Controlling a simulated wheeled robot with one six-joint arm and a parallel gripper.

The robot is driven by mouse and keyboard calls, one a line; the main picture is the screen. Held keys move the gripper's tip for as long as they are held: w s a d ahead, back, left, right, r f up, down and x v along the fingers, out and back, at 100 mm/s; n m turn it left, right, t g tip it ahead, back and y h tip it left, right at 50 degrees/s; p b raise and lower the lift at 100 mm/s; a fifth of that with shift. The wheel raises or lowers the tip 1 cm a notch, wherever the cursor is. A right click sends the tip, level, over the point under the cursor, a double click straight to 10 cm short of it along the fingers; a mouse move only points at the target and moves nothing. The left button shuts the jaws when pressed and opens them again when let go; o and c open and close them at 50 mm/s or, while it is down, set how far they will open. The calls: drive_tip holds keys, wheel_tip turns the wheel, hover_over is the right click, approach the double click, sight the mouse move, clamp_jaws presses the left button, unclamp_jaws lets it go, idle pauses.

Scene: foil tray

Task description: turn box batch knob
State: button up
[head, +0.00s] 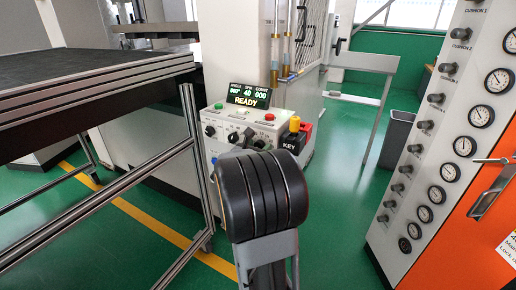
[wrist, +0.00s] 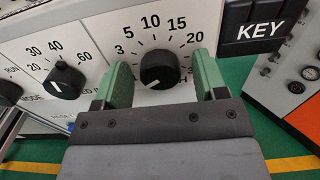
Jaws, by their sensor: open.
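A black round knob (wrist: 160,70) stands on a white panel with a dial marked 3, 5, 10, 15, 20 in the wrist view. Its white pointer line aims to the lower left. The label below is mostly hidden, with only an "H" showing. My gripper (wrist: 161,80) is open, with one green finger on each side of the knob. I see gaps between the fingers and the knob; the knob is not gripped. In the head view the control box (head: 222,118) has a READY display (head: 242,101), and my arm hides part of its front.
A black KEY block (wrist: 261,27) is at upper right. A dark-topped table (head: 70,75) stands left in the head view, and a gauge panel (head: 440,150) stands right.

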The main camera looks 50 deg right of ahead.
drive_tip(key=c, duration=0.9)
drive_tip(key=shift+f+b, duration=0.1)
drive_tip(key=shift+b, duration=0.25)
drive_tip(key=m+b, duration=1.1)
drive_tip(key=b, duration=0.6)
drive_tip(key=shift+m, duration=0.3)
